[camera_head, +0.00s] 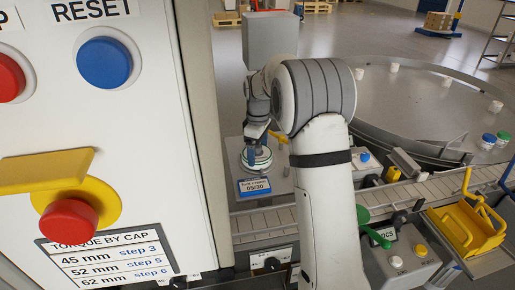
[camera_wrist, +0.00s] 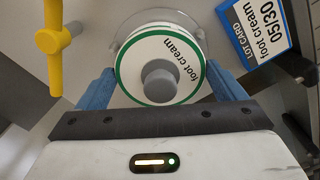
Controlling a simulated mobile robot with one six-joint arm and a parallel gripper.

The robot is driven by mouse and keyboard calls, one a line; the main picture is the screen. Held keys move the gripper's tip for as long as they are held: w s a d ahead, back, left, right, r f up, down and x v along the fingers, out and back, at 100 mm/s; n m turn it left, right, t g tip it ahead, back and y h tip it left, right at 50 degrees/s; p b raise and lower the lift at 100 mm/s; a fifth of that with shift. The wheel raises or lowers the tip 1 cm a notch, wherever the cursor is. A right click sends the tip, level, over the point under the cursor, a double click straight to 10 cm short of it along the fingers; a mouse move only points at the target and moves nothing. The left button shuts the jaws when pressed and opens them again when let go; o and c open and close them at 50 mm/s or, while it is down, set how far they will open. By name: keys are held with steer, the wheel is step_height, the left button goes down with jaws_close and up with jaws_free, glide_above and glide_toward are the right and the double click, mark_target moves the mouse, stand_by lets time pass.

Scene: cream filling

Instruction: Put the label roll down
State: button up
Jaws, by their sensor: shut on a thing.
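The label roll (camera_wrist: 140,62) is a white disc with a green edge, a grey core and the words "foot cream". My gripper (camera_wrist: 163,90) has its blue fingers on both sides of the roll and is shut on it. In the head view the roll (camera_head: 257,158) shows small below my gripper (camera_head: 256,140), over a pale surface behind the control panel. A clear round rim shows around the far side of the roll in the wrist view. I cannot tell whether the roll touches what is under it.
A blue lot card (camera_wrist: 258,38) reading "foot cream 05/30" stands close to the roll. A yellow post with a knob (camera_wrist: 50,45) is on the other side. A conveyor (camera_head: 262,222) runs in front, a round table (camera_head: 430,100) stands at right, and the control panel (camera_head: 120,130) fills the left.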

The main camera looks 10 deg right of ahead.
steer(key=shift+f, duration=0.1)
steer(key=shift+f, duration=0.15)
steer(key=o, duration=0.8)
